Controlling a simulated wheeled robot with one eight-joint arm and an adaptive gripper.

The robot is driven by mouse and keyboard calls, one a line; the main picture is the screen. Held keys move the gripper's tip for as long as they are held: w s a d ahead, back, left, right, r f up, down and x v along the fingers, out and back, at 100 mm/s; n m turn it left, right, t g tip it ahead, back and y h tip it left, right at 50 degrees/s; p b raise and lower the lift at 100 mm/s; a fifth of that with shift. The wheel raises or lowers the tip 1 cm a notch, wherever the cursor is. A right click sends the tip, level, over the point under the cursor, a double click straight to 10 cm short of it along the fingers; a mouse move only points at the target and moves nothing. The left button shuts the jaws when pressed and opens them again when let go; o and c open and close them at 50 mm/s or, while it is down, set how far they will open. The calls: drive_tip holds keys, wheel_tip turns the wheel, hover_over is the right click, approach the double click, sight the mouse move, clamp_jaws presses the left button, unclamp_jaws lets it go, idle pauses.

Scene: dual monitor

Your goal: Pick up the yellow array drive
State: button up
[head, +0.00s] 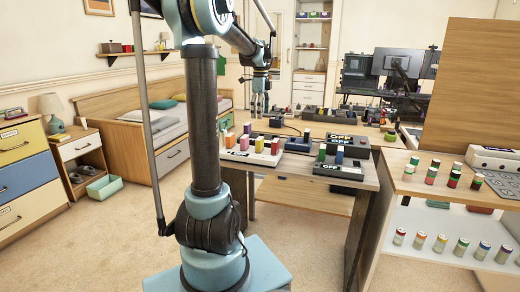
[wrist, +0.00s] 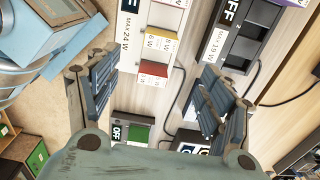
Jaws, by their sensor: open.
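The yellow array drive (wrist: 160,42) shows in the wrist view as a small block with a yellow end, in a row with other drives in a white holder marked MAX 24 W (wrist: 128,35). In the head view the yellow drive (head: 260,146) stands in the white holder at the left of the table. In the head view my gripper (head: 260,103) appears above and behind the holder.
A dark holder marked MAX 19 W (wrist: 244,50) sits right of the row, with a black cable (wrist: 180,95) between. A dark OFF box with a green block (wrist: 137,131) lies below. The wooden table (head: 360,178) holds several such boxes. A shelf (head: 420,188) stands at right.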

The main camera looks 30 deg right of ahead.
sight(260, 138)
drive_tip(key=f, duration=1.4)
drive_tip(key=shift+w+f, duration=0.1)
drive_tip(key=shift+w, duration=0.1)
drive_tip(key=c, duration=1.1)
